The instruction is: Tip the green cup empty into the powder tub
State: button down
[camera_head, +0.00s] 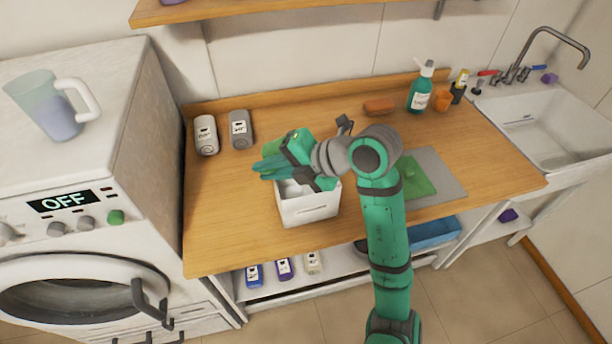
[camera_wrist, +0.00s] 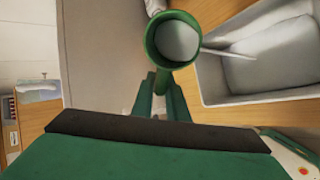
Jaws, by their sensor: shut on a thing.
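The green cup (camera_wrist: 173,38) is held at my fingertips in the wrist view, its round mouth facing the camera and a pale grey surface inside. My gripper (camera_wrist: 160,90) is shut on it. The white powder tub (camera_wrist: 205,80) is beside the cup on the right of that view, with pale contents inside. A thin white strip runs from the cup's rim over the tub; I cannot tell what it is. In the head view my gripper (camera_head: 272,166) is over the back left of the tub (camera_head: 308,208), partly covering its opening.
Two bottles, one white (camera_head: 206,135) and one grey (camera_head: 240,129), are at the back left of the wooden counter (camera_head: 225,220). A washing machine (camera_head: 140,110) with a jug (camera_head: 52,105) is left. A soap bottle (camera_head: 420,92) and sink (camera_head: 560,125) are right. The front-left counter is clear.

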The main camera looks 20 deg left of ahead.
jog(key=shift+f+y, duration=0.45)
jog(key=shift+y, duration=0.25)
jog(key=shift+d+r+y, duration=0.1)
jog(key=shift+r+y, duration=0.1)
jog(key=shift+y, duration=0.2)
jog(key=shift+d+r+y, duration=0.1)
jog(key=shift+r+y, duration=0.05)
jog(key=shift+y, duration=0.35)
jog(key=shift+d+f+y, duration=0.2)
jog(key=shift+d+y, duration=0.05)
jog(key=shift+y, duration=0.05)
jog(key=shift+d+f, duration=0.1)
jog(key=shift+d, duration=0.1)
jog(key=shift+s+a+f+y, duration=0.1)
jog(key=shift+y, duration=0.2)
jog(key=shift+d+f, duration=0.1)
jog(key=shift+d, duration=0.3)
jog(key=shift+r+y, duration=0.7)
jog(key=shift+y, duration=0.2)
